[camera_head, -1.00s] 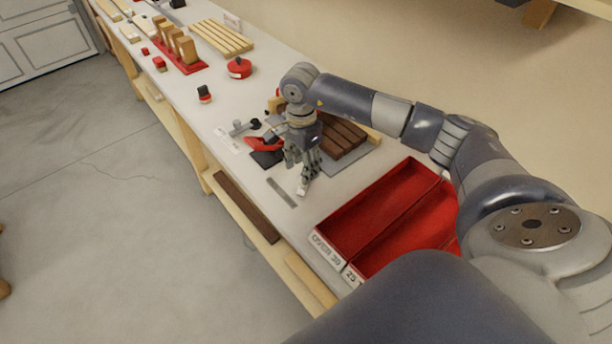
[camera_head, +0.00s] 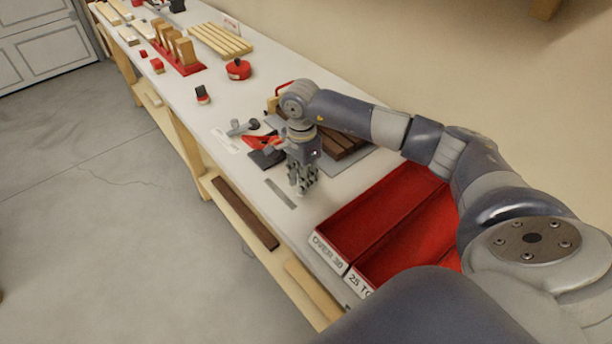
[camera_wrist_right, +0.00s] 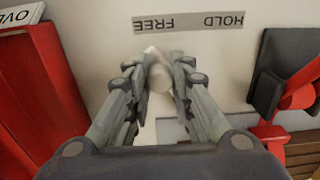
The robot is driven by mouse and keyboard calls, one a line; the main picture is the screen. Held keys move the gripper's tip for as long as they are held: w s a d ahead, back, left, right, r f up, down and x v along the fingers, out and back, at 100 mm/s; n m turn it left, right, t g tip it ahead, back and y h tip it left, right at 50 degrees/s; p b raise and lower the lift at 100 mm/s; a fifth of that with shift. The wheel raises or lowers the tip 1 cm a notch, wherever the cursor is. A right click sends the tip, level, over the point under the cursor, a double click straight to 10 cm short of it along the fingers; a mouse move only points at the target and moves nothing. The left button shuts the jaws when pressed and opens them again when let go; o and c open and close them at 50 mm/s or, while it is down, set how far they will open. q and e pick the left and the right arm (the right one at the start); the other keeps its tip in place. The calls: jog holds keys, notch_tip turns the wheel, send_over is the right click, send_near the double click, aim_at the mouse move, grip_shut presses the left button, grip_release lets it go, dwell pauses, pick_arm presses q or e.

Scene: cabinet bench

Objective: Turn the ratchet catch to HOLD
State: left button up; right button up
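The pale ratchet catch (camera_wrist_right: 158,76) is between the fingers of my right gripper (camera_wrist_right: 158,72) in the right wrist view. Its tip points at the FREE end of a grey label strip (camera_wrist_right: 188,22), whose HOLD word is further right. The fingertips are drawn in close on both sides of the catch and appear to touch it. In the head view my right gripper (camera_head: 302,184) is low over the bench beside the strip (camera_head: 281,194), and it hides most of the catch. My left gripper is not in view.
Red bins (camera_head: 378,222) with labels stand right of the gripper. A black-and-red device (camera_head: 266,150) and dark slats (camera_head: 345,140) are close behind it. A red round pot (camera_head: 238,69) and wooden blocks stand further along the bench (camera_head: 215,105).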

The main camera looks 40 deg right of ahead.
jog(key=shift+w, duration=0.1)
jog(key=shift+c, duration=0.2)
jog(key=shift+w+a+b, duration=0.3)
jog(key=shift+w+b, duration=0.05)
jog(key=shift+b, duration=0.05)
jog(key=shift+w+a, duration=0.15)
jog(key=shift+w, duration=0.3)
